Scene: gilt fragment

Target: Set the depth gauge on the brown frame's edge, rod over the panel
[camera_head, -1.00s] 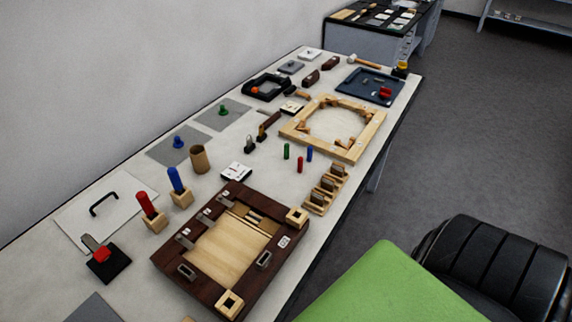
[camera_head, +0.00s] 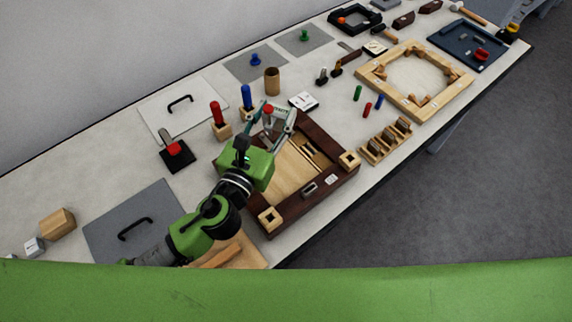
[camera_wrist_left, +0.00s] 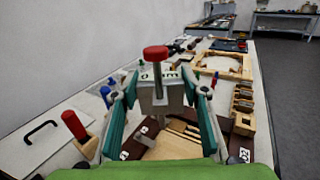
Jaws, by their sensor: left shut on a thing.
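The depth gauge (camera_head: 268,109), with a red knob and a light body, is gripped by my left gripper (camera_head: 272,122). In the left wrist view the gauge (camera_wrist_left: 158,88) stands upright between the two green fingers, with a "0 mm" label on its top. The dark brown frame (camera_head: 326,140) lies on the table around a pale wood panel (camera_head: 293,176). The gauge is at the frame's far left side; I cannot tell whether it touches the frame. My arm hides the frame's left part. My right gripper is not in view.
Red-handled (camera_head: 217,115) and blue-handled (camera_head: 247,97) tools stand in wooden blocks close left of the gauge. A slotted wooden rack (camera_head: 386,143) stands right of the frame.

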